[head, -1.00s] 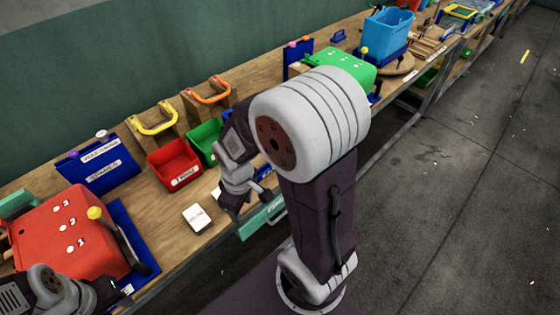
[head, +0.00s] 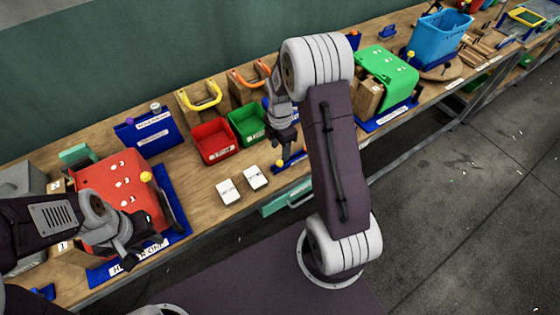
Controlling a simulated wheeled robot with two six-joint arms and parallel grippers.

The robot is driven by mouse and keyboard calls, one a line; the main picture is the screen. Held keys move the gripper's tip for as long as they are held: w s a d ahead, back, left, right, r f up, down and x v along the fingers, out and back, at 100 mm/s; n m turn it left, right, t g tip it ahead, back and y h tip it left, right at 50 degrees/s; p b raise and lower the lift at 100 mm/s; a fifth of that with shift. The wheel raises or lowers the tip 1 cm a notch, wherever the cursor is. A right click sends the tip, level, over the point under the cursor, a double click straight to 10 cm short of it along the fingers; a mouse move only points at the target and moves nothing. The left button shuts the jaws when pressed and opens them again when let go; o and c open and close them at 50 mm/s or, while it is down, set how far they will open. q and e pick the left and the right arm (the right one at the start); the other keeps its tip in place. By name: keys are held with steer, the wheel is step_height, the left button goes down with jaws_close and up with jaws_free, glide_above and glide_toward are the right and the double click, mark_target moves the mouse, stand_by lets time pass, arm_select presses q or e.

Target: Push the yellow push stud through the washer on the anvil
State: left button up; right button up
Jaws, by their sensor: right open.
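I cannot clearly make out the push stud, the washer or the anvil. A small blue piece (head: 292,160) with a yellowish spot at its left end lies near the front table edge, just below my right gripper (head: 284,147). My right gripper points down over the table, open, with nothing visible in it. My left gripper (head: 132,252) is in front of the red press (head: 105,190), near the front edge of its blue base. Its fingers are small and dark, and I cannot tell whether they hold anything. The red press has a yellow ball knob (head: 146,177) on a dark lever.
A green press (head: 388,68) stands further right. Red (head: 213,142) and green (head: 247,124) bins sit behind two white cards (head: 228,192). Yellow (head: 200,95) and orange (head: 248,73) handles stand on wooden blocks at the back. Bare tabletop lies between the red press and the cards.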

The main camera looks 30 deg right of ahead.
mark_target(280, 162)
step_height(280, 162, down, 2)
steer(key=shift+w+f, duration=0.1)
steer(key=shift+f, duration=0.05)
steer(key=shift+f+p, duration=0.35)
step_height(280, 162, down, 4)
steer(key=shift+p, duration=0.45)
steer(key=shift+w+f, duration=0.1)
steer(key=shift+f, duration=0.15)
jaws_close()
